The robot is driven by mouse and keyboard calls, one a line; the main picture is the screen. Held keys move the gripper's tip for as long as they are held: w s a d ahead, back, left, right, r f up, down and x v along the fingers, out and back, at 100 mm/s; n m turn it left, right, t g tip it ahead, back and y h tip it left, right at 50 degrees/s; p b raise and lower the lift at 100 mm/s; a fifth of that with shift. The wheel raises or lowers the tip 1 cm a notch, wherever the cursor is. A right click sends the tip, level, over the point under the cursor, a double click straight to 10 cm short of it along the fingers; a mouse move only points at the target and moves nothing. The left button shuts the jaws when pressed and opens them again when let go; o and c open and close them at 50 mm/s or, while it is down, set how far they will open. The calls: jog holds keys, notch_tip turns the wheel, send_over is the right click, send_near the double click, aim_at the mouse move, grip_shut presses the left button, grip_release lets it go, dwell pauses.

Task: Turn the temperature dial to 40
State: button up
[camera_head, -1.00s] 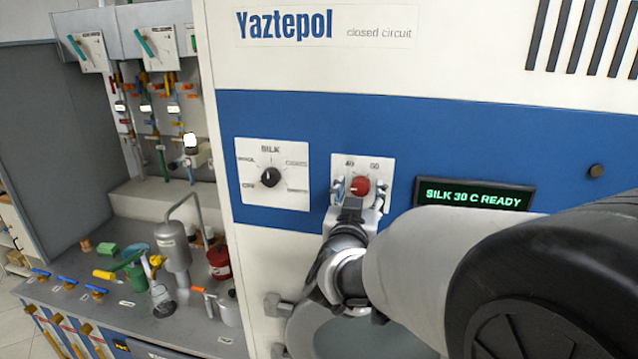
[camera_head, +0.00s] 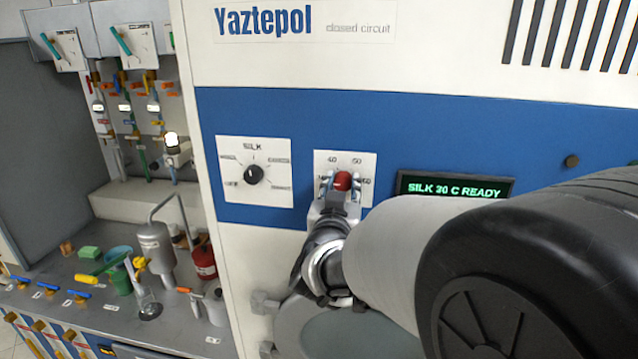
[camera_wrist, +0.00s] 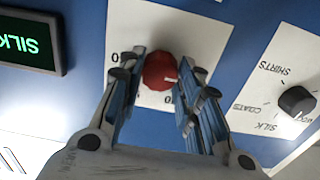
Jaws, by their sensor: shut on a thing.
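The temperature dial is a red knob (camera_head: 342,181) on a white plate (camera_head: 365,165) with 40 and 50 printed above it and 60 at its right. The dial also shows in the wrist view (camera_wrist: 160,71), upside down, with a pale pointer line on its face. My gripper (camera_wrist: 167,76) is shut on the dial, one finger on each side. In the head view my gripper (camera_head: 341,186) reaches the dial from below and hides the lower part of the plate. The green display (camera_head: 455,187) reads SILK, a blurred temperature that looks like 20 or 30 C, and READY.
A black program dial (camera_head: 254,174) on its own white plate sits left of the red dial, near SILK. A round dark button (camera_head: 571,161) is at the right. A bench with bottles and taps (camera_head: 100,300) stands at the left.

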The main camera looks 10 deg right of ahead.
jog(key=shift+m+b, duration=0.4)
jog(key=shift+b, duration=0.25)
jog(key=shift+c, duration=0.3)
jog(key=shift+f+m+b, duration=0.15)
jog(key=shift+m+b, duration=0.45)
jog(key=shift+b, duration=0.3)
jog(key=m+b, duration=0.3)
jog(key=b, duration=0.1)
jog(key=m+b, duration=0.3)
jog(key=shift+m, duration=0.4)
jog(key=shift+m+b, duration=1.2)
jog(key=shift+m, duration=0.1)
jog(key=shift+r+m, duration=0.2)
jog(key=shift+m, duration=0.1)
jog(key=o, duration=1.1)
